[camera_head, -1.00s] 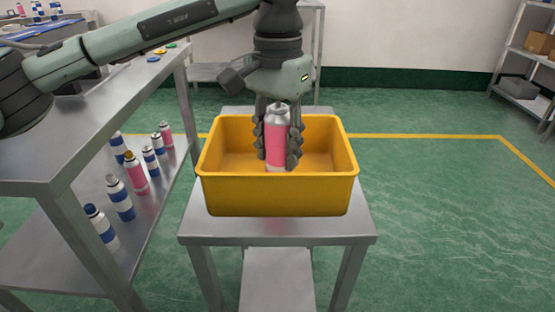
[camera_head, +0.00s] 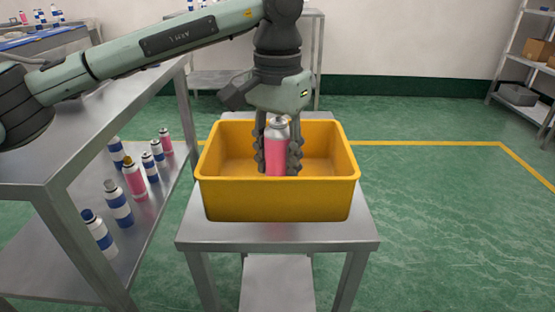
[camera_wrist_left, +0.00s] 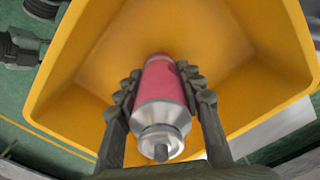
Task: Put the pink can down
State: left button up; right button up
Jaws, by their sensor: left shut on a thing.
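The pink can (camera_head: 276,150) has a silver top and stands upright between the fingers of my left gripper (camera_head: 277,158). The gripper is shut on it, one finger on each side. The can is inside the yellow bin (camera_head: 278,197), near its middle. In the left wrist view the can (camera_wrist_left: 160,97) shows between both fingers (camera_wrist_left: 160,90), with the yellow bin (camera_wrist_left: 265,60) around it. The can's lower end is hidden by the bin's front wall, so I cannot tell whether it touches the floor. My right gripper is not in view.
The bin stands on a small metal table (camera_head: 277,233). At left is a metal workbench (camera_head: 90,130) with several blue-white and pink cans (camera_head: 118,203) on its lower shelf. A shelf rack (camera_head: 520,95) stands at the far right. The bin around the can looks empty.

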aim_at(278, 117)
pick_arm(q)
jog(key=o, duration=1.1)
jog(key=shift+o, duration=0.2)
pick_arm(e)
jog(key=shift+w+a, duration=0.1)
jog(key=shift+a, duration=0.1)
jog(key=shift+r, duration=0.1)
pick_arm(q)
jog(key=shift+r, duration=0.15)
notch_tip(278, 117, up, 11)
jog(key=shift+p, duration=0.4)
jog(key=shift+r, duration=0.5)
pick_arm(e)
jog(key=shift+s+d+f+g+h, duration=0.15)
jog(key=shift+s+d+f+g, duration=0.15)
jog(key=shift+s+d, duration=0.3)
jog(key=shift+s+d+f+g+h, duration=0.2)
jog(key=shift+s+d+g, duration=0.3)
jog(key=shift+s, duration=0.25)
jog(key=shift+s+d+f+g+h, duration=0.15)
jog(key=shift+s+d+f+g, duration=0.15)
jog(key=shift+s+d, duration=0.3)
